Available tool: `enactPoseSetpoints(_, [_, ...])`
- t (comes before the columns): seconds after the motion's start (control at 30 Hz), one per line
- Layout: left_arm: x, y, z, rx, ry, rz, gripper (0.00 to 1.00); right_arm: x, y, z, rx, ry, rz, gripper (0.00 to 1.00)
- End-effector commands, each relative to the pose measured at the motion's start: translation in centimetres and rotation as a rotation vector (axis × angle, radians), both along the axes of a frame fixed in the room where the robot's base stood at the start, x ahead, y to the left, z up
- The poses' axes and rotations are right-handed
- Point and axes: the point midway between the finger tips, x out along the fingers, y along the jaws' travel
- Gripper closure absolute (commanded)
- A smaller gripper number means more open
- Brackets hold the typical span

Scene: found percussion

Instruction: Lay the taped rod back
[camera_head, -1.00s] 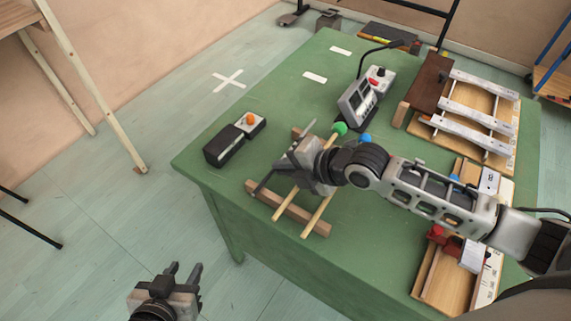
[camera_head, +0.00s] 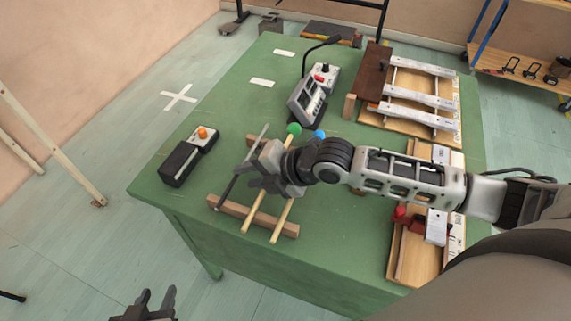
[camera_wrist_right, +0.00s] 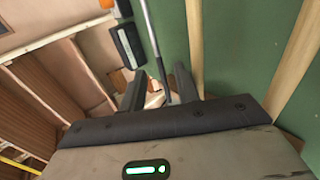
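The taped rod (camera_head: 234,178), thin and grey with a dark wrapped stretch, lies slanted at the left end of two wooden rails (camera_head: 262,218), its lower end at the front rail. My right gripper (camera_head: 258,176) is just right of it, above the rails. In the right wrist view, the rod (camera_wrist_right: 150,35) passes between the gripper's fingers (camera_wrist_right: 158,90), which stand apart with a gap around it; contact cannot be seen. My left gripper (camera_head: 157,299) is open and empty, low in the picture, off the table.
Two mallets with a green head (camera_head: 293,128) and a blue head (camera_head: 319,134) lie beside the rod, partly under my right arm. A black box with an orange knob (camera_head: 188,156) is left of the rails. A microphone console (camera_head: 308,99) stands behind. The table's left front is clear.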

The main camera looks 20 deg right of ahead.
Motion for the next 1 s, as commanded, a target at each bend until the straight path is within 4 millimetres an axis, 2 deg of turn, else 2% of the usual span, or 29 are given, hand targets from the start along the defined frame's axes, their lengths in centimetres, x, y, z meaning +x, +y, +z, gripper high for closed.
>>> enactPoseSetpoints(0.3, [0.0, 0.0, 0.0, -0.002, -0.001, 0.0, 0.64, -4.3, -4.6, 4.4, -0.006, -0.001, 0.001, 0.68])
enactPoseSetpoints(0.5, [-0.2, -0.1, 0.0, -0.002, 0.002, 0.0, 0.64, -6.4, -6.7, 6.7, -0.004, 0.0, 0.002, 0.68])
enactPoseSetpoints(0.7, [-0.3, -0.1, -0.1, -0.002, 0.005, 0.0, 0.64, -7.4, -7.8, 7.8, -0.002, 0.0, 0.0, 0.68])
enactPoseSetpoints(1.0, [-0.3, -0.1, -0.1, -0.002, 0.005, 0.0, 0.64, -7.7, -8.0, 8.2, 0.002, -0.001, 0.001, 0.68])
